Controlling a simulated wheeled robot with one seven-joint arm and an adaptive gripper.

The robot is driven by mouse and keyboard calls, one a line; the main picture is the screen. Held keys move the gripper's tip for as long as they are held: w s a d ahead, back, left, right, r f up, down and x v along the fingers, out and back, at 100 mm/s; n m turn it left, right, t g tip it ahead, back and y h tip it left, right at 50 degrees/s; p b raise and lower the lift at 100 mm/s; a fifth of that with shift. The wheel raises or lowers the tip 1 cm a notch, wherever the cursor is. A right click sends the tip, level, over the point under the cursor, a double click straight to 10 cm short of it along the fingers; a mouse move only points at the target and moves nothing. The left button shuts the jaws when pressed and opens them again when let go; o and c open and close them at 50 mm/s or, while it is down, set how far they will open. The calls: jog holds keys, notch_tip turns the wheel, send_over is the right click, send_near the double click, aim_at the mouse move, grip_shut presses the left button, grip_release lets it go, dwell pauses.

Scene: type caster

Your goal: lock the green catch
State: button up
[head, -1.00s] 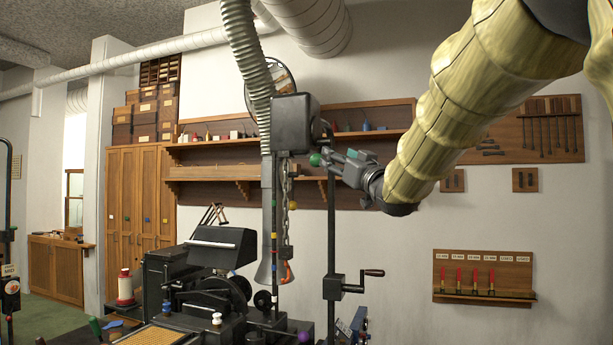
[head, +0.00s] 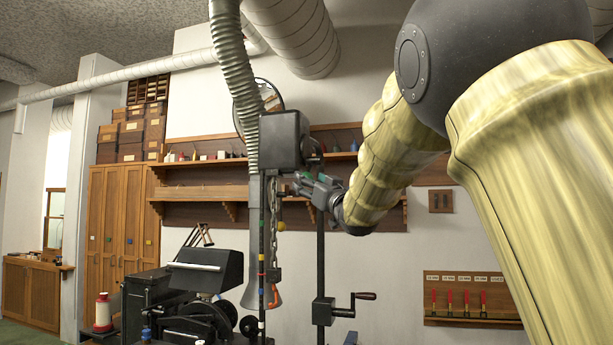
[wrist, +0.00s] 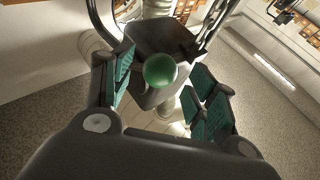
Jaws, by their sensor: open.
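The green ball knob of the catch (wrist: 160,70) shows in the wrist view, in front of a dark box (wrist: 165,40). In the head view this box (head: 283,140) sits high on a dark upright post, and I cannot clearly make out the knob beside my gripper. My gripper (head: 304,184) is just below and right of the box. In the wrist view my gripper (wrist: 161,76) is open, with one green-padded finger on each side of the knob. I cannot tell whether either pad touches it.
A chain (head: 274,225) hangs below the box, and a crank handle (head: 352,302) sticks out lower on the post. A ribbed hose (head: 236,85) runs down to the box's left. A wall shelf (head: 190,198) is behind. A rack of red-handled tools (head: 470,300) hangs at right.

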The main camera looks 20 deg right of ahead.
aim_at(310, 170)
jog(key=shift+p+x, duration=0.45)
jog(key=shift+x, duration=1.1)
grip_shut()
